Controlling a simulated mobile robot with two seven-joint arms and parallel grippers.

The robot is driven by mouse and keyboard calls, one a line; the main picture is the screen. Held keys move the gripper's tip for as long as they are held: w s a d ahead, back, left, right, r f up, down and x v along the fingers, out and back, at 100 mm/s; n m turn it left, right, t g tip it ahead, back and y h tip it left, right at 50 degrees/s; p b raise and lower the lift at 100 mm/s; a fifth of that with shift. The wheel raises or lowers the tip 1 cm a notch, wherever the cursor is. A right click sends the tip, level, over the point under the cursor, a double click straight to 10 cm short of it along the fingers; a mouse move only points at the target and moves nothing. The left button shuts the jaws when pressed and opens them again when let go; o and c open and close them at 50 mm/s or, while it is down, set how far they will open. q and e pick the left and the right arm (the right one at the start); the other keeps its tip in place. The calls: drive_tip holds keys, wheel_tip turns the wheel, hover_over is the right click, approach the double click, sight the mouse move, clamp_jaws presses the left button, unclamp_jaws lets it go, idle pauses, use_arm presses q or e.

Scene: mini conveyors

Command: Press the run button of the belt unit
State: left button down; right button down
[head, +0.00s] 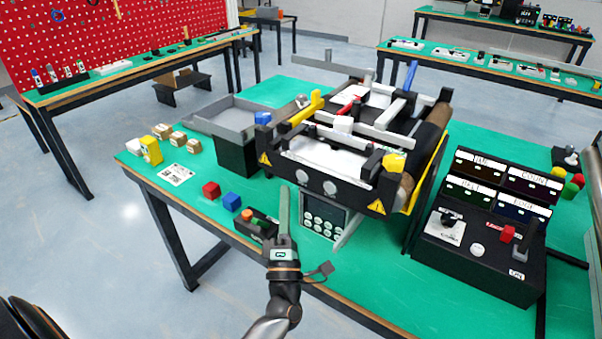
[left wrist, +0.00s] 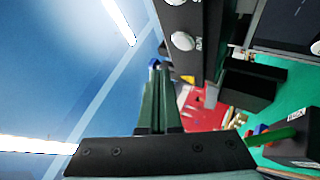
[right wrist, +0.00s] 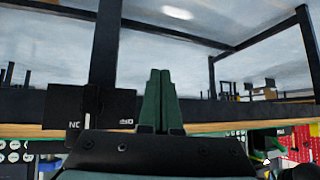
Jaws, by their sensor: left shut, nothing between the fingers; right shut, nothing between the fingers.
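I cannot tell which control is the run button. My left gripper (head: 284,190) is shut and empty in front of the unit, fingers pointing up. My right gripper (right wrist: 160,72) is shut and empty, seen only in its wrist view.
A red cube (head: 211,189) and blue cube (head: 231,201) lie left of the small box. A grey tray (head: 225,117) stands behind them. A black control console (head: 480,255) with a red switch and lever stands at the right. Free green tabletop shows between unit and console.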

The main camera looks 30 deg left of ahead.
use_arm(q)
drive_tip(key=shift+s+a, duration=0.1)
drive_tip(key=shift+s, duration=0.9)
drive_tip(key=s+d+f+m+g+h+p, duration=0.1)
drive_tip(key=s+d+f+m+g+h, duration=0.1)
drive_tip(key=d+f+m+h, duration=0.45)
drive_tip(key=s+d+f+m+g+h, duration=0.2)
drive_tip(key=d+f+m+h, duration=0.2)
drive_tip(key=f+m+h, duration=0.6)
drive_tip(key=s+d+f+m+g+y, duration=0.1)
drive_tip(key=s+f+m+g+y, duration=0.1)
drive_tip(key=s+f+m+g, duration=0.6)
drive_tip(key=s+f+m, duration=0.3)
drive_tip(key=s, duration=0.2)
drive_tip(key=shift+s+d+p, duration=0.2)
drive_tip(key=shift+p, duration=0.1)
